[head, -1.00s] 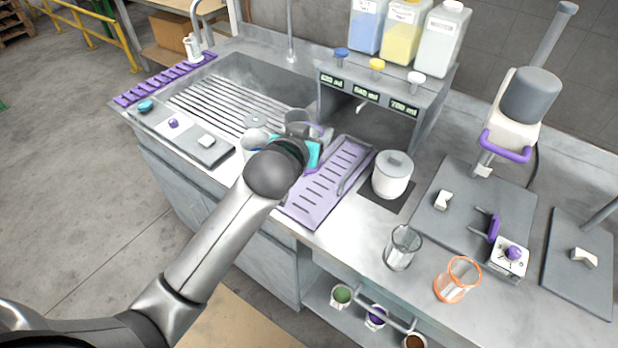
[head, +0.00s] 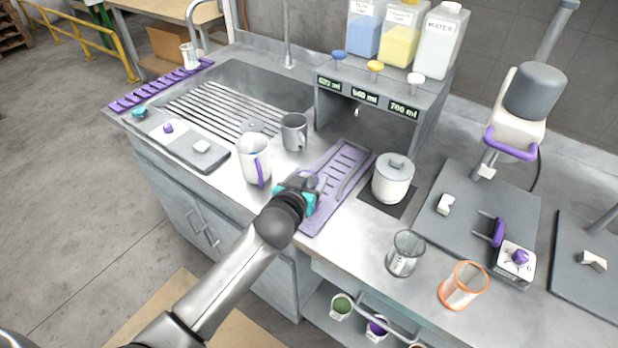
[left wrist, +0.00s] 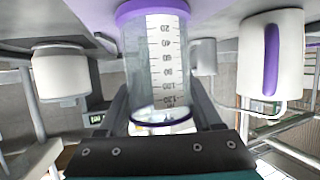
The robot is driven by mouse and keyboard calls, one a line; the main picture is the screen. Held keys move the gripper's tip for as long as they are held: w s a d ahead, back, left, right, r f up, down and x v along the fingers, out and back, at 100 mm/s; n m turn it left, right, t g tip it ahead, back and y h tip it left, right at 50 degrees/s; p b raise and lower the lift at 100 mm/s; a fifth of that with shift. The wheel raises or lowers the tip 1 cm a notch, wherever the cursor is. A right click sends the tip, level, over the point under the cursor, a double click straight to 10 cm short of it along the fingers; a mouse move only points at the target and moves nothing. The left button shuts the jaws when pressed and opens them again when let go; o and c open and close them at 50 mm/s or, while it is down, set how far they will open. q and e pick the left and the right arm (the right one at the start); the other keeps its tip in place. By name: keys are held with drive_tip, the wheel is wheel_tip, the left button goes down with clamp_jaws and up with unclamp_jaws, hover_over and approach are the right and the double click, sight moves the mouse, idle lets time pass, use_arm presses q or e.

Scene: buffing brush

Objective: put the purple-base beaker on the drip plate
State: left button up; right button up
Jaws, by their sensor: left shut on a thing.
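My left gripper (head: 305,188) is shut on the purple-base beaker (left wrist: 158,60), a clear graduated vessel with a purple base and rim. In the left wrist view the scene is inverted, with the beaker's base at the top. In the head view my gripper largely hides the beaker, and only a bit of purple rim shows. They are at the left side of the purple slotted drip plate (head: 325,212). I cannot tell whether the base touches the plate. My right gripper is not in view.
A white mug with a purple handle (head: 252,155) and a grey mug (head: 293,132) stand left of the plate. A lidded white pot (head: 393,180) stands to its right. A clear beaker (head: 405,253) and an orange-rimmed beaker (head: 463,287) are near the front edge. A dispenser (head: 385,95) stands behind.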

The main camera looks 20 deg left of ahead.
use_arm(q)
drive_tip(key=shift+f, duration=0.15)
drive_tip(key=o, duration=1.3)
drive_tip(key=shift+o, duration=0.6)
drive_tip(key=shift+s+r, duration=0.1)
drive_tip(key=shift+r, duration=0.15)
drive_tip(key=p+v, duration=0.1)
drive_tip(key=v, duration=1)
drive_tip(key=shift+s+r+p, duration=0.2)
drive_tip(key=shift+s+p, duration=0.15)
drive_tip(key=shift+a, duration=0.1)
